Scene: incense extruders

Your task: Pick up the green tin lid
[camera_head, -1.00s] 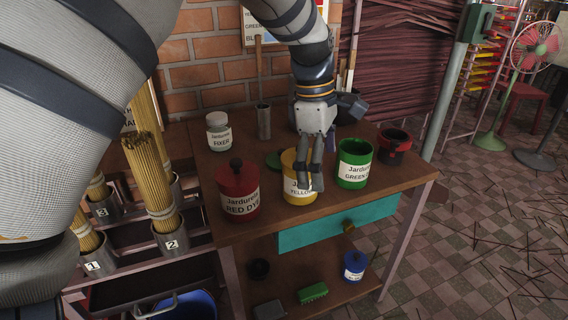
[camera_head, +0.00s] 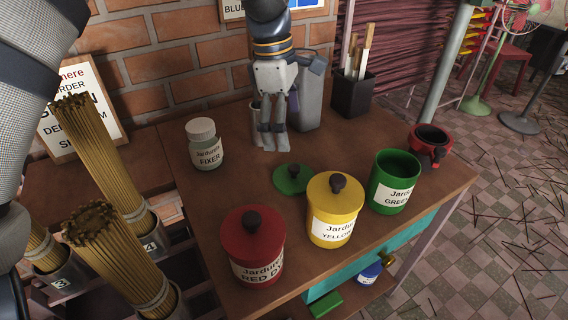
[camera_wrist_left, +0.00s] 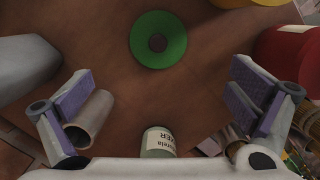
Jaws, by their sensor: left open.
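The green tin lid (camera_head: 293,178) lies flat on the wooden table, its dark round knob facing up. It also shows in the left wrist view (camera_wrist_left: 170,42), at the top centre, beyond my fingertips. My left gripper (camera_head: 271,143) is above the table, to the upper left of the lid in the head view, fingers pointing down. In the left wrist view its two fingers (camera_wrist_left: 165,95) are wide apart with nothing between them. The open green tin (camera_head: 394,182) stands to the right, without a lid. My right gripper is not in view.
The yellow tin (camera_head: 334,212) stands close to the lid, and the red tin (camera_head: 252,250) is at the front left; both are lidded. The fixer jar (camera_head: 205,146) stands left of my gripper. A grey container (camera_head: 307,100), a black brush holder (camera_head: 352,95) and a red-black pot (camera_head: 429,146) stand behind and right.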

